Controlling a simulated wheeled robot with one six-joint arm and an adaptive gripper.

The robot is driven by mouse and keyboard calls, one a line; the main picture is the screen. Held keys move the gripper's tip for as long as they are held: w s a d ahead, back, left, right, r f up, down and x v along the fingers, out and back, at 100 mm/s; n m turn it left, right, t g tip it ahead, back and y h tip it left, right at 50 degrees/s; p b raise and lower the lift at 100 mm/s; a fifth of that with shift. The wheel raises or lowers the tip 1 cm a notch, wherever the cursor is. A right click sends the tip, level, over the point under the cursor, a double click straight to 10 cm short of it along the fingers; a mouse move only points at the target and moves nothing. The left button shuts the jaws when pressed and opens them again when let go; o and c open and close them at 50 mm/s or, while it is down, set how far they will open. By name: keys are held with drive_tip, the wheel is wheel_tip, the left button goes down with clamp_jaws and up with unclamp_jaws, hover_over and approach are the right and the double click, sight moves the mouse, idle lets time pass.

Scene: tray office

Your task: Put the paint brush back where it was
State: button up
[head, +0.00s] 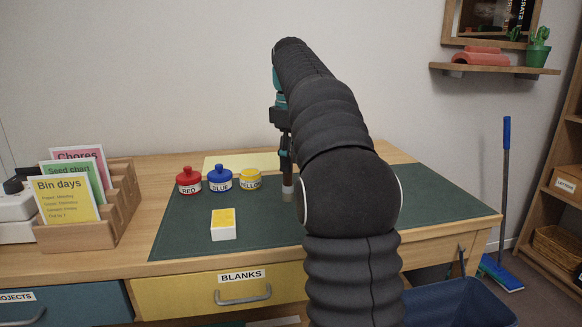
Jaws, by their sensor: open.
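My gripper (286,165) points down over the green mat (180,240), to the right of the paint pots. It is small and dark in this view, and its fingers are hard to make out. A small greyish-brown upright cylinder (289,194) shows right under the fingertips; I cannot tell whether it is a holder or part of a brush. I cannot pick out the paint brush clearly. A red pot (189,182), a blue pot (220,181) and a yellow pot (250,180) stand in a row on the mat. My arm hides the mat's middle right.
A white and yellow block (223,224) lies on the mat near the front. A pale yellow sheet (238,162) lies behind the pots. A wooden card rack (120,212) stands at left. A blue bin (455,302) is on the floor at right. The mat's right part (435,205) looks clear.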

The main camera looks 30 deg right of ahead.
wheel_tip(320, 180, up, 8)
drive_tip(key=p, duration=0.3)
drive_tip(key=shift+r, duration=0.2)
drive_tip(key=shift+s+a, duration=0.2)
drive_tip(key=shift+a, duration=0.1)
drive_tip(key=s+a+f+m+t, duration=0.25)
drive_tip(key=s+a+f, duration=0.4)
drive_tip(key=s, duration=0.35)
drive_tip(key=s+a+f+m+t, duration=0.25)
drive_tip(key=s+a+f, duration=0.25)
drive_tip(key=s+a, duration=0.3)
drive_tip(key=s+a+f+m, duration=0.2)
drive_tip(key=s+f, duration=0.7)
drive_tip(key=f, duration=0.2)
drive_tip(key=shift+m+t, duration=0.3)
